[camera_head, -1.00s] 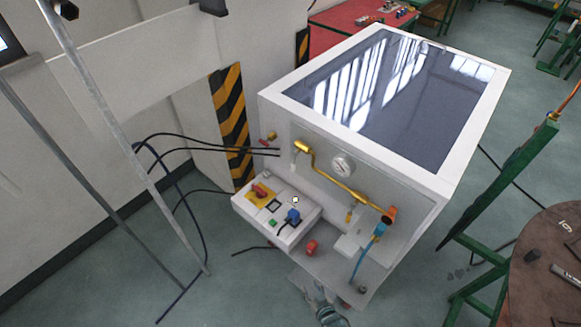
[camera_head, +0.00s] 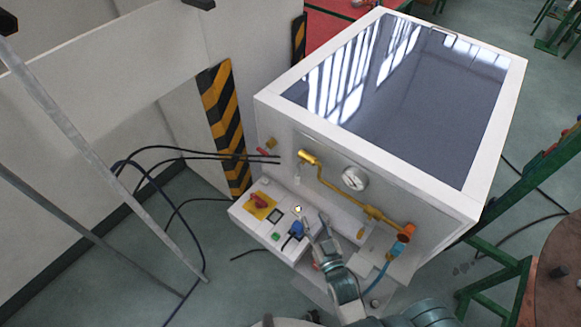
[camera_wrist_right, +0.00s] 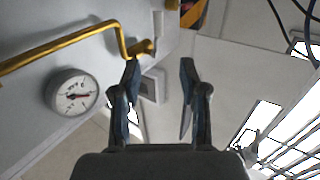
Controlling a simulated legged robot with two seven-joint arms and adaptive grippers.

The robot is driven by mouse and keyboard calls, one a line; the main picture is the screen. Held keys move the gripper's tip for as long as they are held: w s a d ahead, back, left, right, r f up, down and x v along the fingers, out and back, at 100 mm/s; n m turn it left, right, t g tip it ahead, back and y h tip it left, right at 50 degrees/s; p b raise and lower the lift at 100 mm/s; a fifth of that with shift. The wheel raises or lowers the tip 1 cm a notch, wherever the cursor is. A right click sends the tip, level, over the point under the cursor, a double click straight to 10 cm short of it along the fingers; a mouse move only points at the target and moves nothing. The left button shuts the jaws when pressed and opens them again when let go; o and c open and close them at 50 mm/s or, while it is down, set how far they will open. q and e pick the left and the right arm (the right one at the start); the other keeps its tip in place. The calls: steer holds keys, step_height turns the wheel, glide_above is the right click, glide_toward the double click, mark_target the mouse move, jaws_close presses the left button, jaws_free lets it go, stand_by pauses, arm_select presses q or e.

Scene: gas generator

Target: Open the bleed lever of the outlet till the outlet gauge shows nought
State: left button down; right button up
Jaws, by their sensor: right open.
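A white cabinet (camera_head: 375,150) carries a round white gauge (camera_head: 354,179) on its front, beside a brass pipe (camera_head: 335,190). The gauge also shows in the right wrist view (camera_wrist_right: 74,92), with a red needle; its reading is too small to tell. An orange-red fitting (camera_head: 407,232) ends the pipe at the right, with a blue hose (camera_head: 397,249) below it. A small yellow part (camera_head: 362,232) hangs under the pipe; I cannot tell which part is the bleed lever. My right gripper (camera_head: 315,222) is open and empty before the panel, and also shows in the wrist view (camera_wrist_right: 160,72).
A control box (camera_head: 245,216) with a red switch (camera_head: 259,201) and a blue plug (camera_head: 297,229) stands below the pipe, close to my right gripper. Black cables (camera_head: 180,157) run left. A round brown table (camera_head: 555,275) stands at the right.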

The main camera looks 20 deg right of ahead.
glide_toward(298, 181)
steer(key=w, duration=0.7)
steer(key=w+a+p, duration=0.1)
steer(key=w, duration=0.1)
steer(key=shift+w+r, duration=0.15)
steer(key=shift+w, duration=0.8)
steer(key=shift+d, duration=0.2)
arm_select(q)
steer(key=s, duration=0.2)
steer(key=s+r, duration=0.1)
steer(key=shift+d, duration=0.25)
arm_select(e)
steer(key=shift+a, duration=0.15)
jaws_close()
